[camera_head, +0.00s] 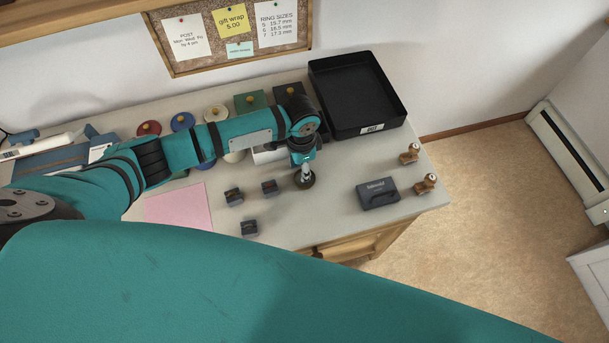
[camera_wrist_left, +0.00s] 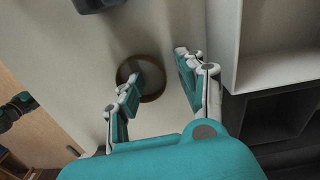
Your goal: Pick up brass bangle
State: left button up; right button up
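The brass bangle, a dark brownish ring, lies flat on the worktop in the left wrist view (camera_wrist_left: 162,84). In the head view its edge shows under my gripper (camera_head: 311,184). My left gripper (camera_wrist_left: 158,78) points down at it with its two fingers apart. One fingertip overlaps the ring's opening in the wrist view, and the other is outside the ring to the right. I cannot tell whether either finger touches it. In the head view the left gripper (camera_head: 305,177) hides much of the bangle.
A black tray (camera_head: 376,130) stands behind. Small dark ring boxes (camera_head: 249,228) and pink paper (camera_head: 176,206) lie to the left. A dark grey case (camera_head: 378,194) and two wooden pieces (camera_head: 426,184) are to the right. The worktop between bangle and case is clear.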

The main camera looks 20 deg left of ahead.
pick_arm(q)
grip_shut()
dwell(0.6)
